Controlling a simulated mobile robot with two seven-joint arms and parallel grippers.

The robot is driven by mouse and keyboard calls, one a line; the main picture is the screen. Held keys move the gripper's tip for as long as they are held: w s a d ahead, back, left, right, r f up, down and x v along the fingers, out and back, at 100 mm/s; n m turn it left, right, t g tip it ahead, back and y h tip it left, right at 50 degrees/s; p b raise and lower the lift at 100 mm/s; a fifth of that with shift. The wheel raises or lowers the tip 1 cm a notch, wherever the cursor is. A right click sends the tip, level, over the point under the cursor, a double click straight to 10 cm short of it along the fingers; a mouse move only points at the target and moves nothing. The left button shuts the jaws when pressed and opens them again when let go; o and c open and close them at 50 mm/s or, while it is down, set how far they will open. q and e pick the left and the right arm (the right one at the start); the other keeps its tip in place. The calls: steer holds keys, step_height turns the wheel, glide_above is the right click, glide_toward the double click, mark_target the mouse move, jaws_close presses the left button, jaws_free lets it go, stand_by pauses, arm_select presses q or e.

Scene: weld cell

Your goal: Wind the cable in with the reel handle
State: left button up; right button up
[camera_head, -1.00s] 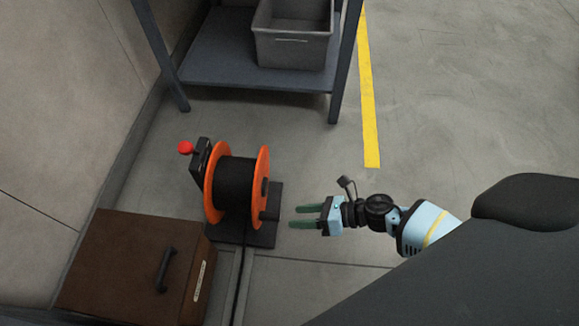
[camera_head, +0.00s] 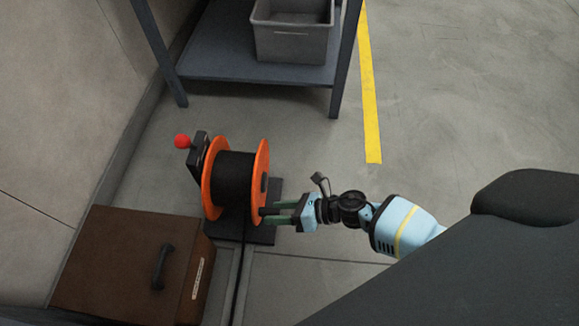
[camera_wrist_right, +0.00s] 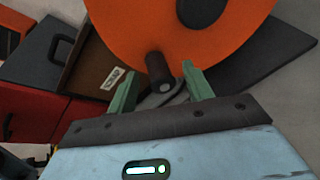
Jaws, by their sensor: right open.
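The cable reel has orange flanges and a drum wound with black cable (camera_head: 234,178). It stands on a dark base plate (camera_head: 245,235) on the floor. A short black reel handle (camera_wrist_right: 155,65) sticks out from the orange flange (camera_wrist_right: 115,30) in the wrist view. My right gripper (camera_head: 270,214) is at the reel's right side. In the wrist view its two green fingers (camera_wrist_right: 160,82) are apart, with the handle's end between or just ahead of their tips. I cannot tell whether they touch it. My left gripper is not in view.
A red knob (camera_head: 182,141) tops the bracket left of the reel. A brown case (camera_head: 120,262) with a black handle stands at front left. A shelf (camera_head: 230,62) with a grey bin (camera_head: 292,42) is behind. The floor right of the yellow line (camera_head: 369,100) is clear.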

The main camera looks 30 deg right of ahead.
steer(key=shift+b+x, duration=0.45)
steer(key=shift+x, duration=0.7)
steer(key=shift+w+r, duration=0.1)
steer(key=shift+r, duration=0.05)
steer(key=c, duration=0.7)
steer(key=shift+o, duration=0.2)
steer(key=o, duration=0.6)
steer(key=shift+o, duration=0.3)
steer(key=shift+a, duration=0.1)
steer(key=shift+s+a, duration=0.15)
steer(key=shift+s, duration=0.25)
